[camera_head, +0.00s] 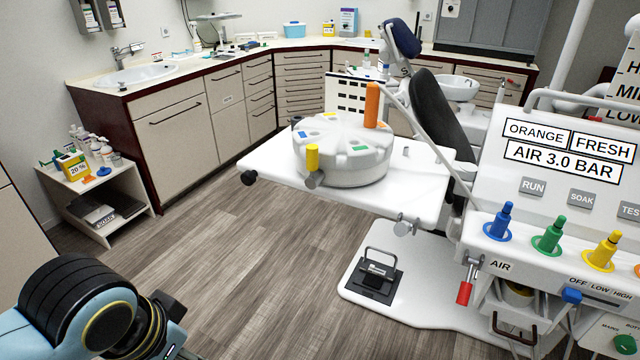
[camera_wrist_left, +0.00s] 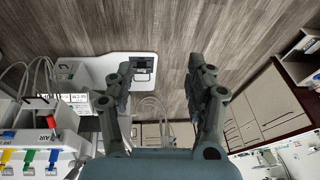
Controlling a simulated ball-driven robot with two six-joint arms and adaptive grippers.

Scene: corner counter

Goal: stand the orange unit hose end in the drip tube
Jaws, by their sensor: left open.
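On the unit's sloped panel, an orange hose end (camera_head: 637,270) is cut off by the right picture edge. An upright orange cylinder (camera_head: 371,105) stands on the round white drum (camera_head: 345,168) on the tray table; I cannot tell whether it is a hose end. I cannot pick out the drip tube with certainty. My left arm is at the lower left of the head view, its fingers mostly out of frame. In the left wrist view my left gripper (camera_wrist_left: 162,68) is open and empty, over the floor area, apart from everything. My right gripper is not in view.
Blue (camera_head: 498,225), green (camera_head: 549,238) and yellow (camera_head: 604,252) hose ends stand on the panel, beside a red-handled lever (camera_head: 466,285). The white tray table (camera_head: 425,180) juts out over the floor. A foot pedal (camera_head: 374,275) lies below. The wooden floor (camera_head: 240,260) is clear.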

